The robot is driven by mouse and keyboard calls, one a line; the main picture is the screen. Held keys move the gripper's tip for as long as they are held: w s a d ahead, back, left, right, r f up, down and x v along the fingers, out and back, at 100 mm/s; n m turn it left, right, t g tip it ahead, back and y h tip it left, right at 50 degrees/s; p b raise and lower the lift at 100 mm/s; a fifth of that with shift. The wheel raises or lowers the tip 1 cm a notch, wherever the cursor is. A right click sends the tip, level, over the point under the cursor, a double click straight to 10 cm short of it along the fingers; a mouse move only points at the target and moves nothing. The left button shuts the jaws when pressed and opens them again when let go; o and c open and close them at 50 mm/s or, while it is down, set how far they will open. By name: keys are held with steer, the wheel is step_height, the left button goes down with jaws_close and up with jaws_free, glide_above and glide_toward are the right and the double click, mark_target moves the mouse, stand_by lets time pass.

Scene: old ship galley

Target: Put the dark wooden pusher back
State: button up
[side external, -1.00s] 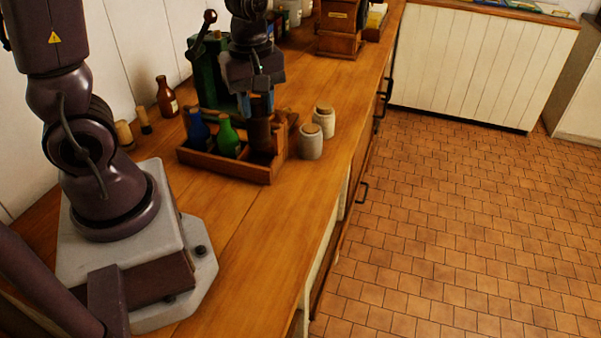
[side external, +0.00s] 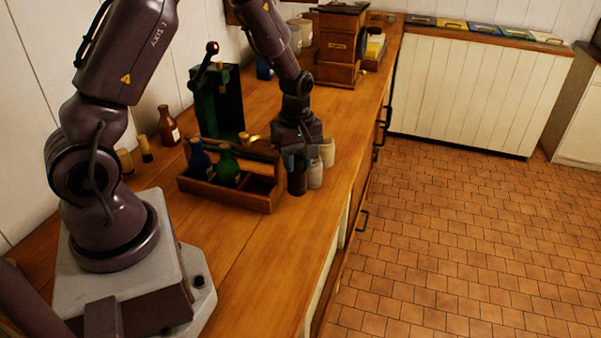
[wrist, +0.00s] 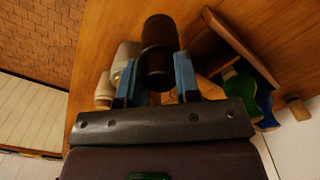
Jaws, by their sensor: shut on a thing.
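The dark wooden pusher (side external: 297,181) is a dark brown cylinder. My gripper (side external: 299,162) is shut on it, with blue fingertips on either side. It stands roughly upright just right of the wooden caddy (side external: 224,198), close in front of the pale jars. I cannot tell whether its lower end touches the counter. In the wrist view the pusher (wrist: 158,50) sits between the two blue fingers (wrist: 157,80). The caddy's right-hand front compartment looks empty.
A blue bottle (side external: 199,162) and a green bottle (side external: 227,167) stand in the caddy. Pale jars (side external: 327,153) are right beside the pusher. A green press (side external: 217,103) and a brown bottle (side external: 168,127) stand behind the caddy. The counter in front is clear.

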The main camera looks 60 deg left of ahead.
mark_target(301, 173)
steer(key=shift+w+a+f, duration=0.15)
steer(key=shift+w+f, duration=0.25)
steer(key=shift+f, duration=0.15)
steer(key=shift+w+f, duration=0.15)
steer(key=shift+f, duration=1.45)
steer(key=shift+f, duration=0.1)
steer(key=o, duration=1)
